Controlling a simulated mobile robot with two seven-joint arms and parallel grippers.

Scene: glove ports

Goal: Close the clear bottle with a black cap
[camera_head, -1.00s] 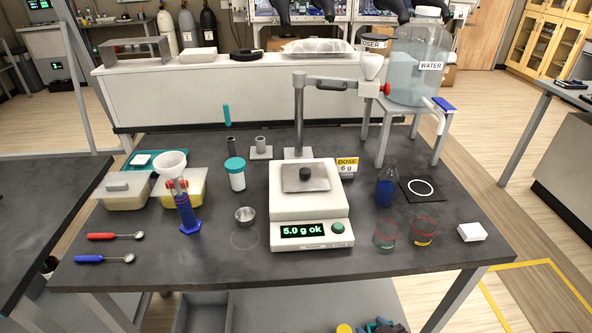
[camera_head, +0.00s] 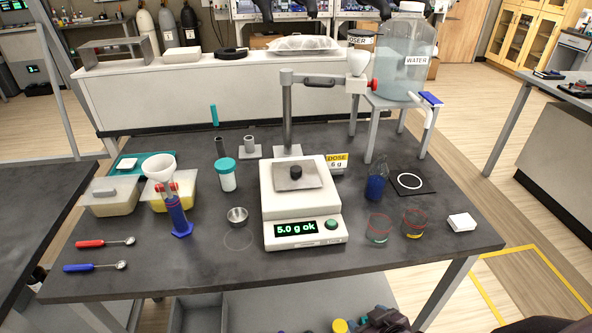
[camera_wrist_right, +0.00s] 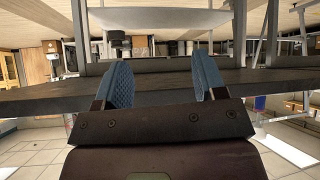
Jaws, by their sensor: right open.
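The clear bottle (camera_head: 376,182) stands upright on the grey bench, right of the balance, with dark blue liquid in its lower part. I see no black cap on its neck. A small black round piece (camera_head: 296,172) sits on the balance pan; I cannot tell whether it is the cap. My right gripper (camera_head: 374,319) is low at the bottom edge of the head view, in front of the bench and well away from the bottle. In the right wrist view its blue fingers (camera_wrist_right: 164,72) are apart with nothing between them. My left gripper is not in view.
The balance (camera_head: 302,205) reads 5.0 g ok. Two beakers (camera_head: 378,229) and a white block (camera_head: 461,222) stand near the bottle. A dark square with a white ring (camera_head: 410,182) lies right of it. The water tank (camera_head: 403,62) stands behind. The bench front edge faces my right gripper.

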